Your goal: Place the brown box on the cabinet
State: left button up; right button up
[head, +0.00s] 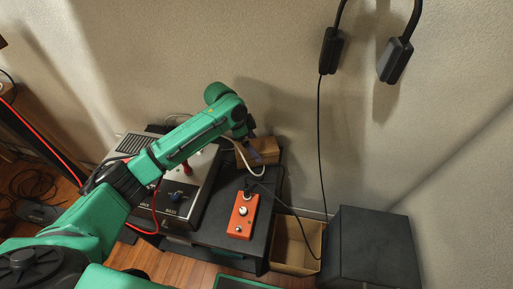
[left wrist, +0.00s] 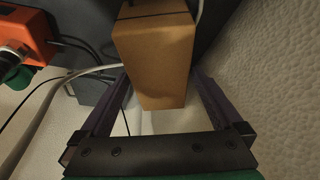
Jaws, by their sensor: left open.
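The brown box (head: 264,151) sits at the back of a black table, against the wall. My left gripper (head: 248,146) is at its left end in the head view. In the left wrist view the brown box (left wrist: 155,60) reaches in between the two open fingers (left wrist: 160,88); I cannot tell if either finger touches it. A plain black boxy unit (head: 372,246), which looks like the cabinet, stands at the lower right with a bare top. My right gripper is not in view.
The black table (head: 222,222) also bears a grey amplifier (head: 172,196) and an orange pedal (head: 243,215). Cables run close to the box. An open cardboard carton (head: 296,244) stands between table and black unit. Headphones (head: 395,60) hang above, their cord dropping down the wall.

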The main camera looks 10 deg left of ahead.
pick_arm(q)
jog(key=p+v, duration=0.1)
jog(key=v, duration=0.8)
jog(key=shift+a+r, duration=0.15)
jog(key=shift+r, duration=0.2)
jog(key=shift+r, duration=0.1)
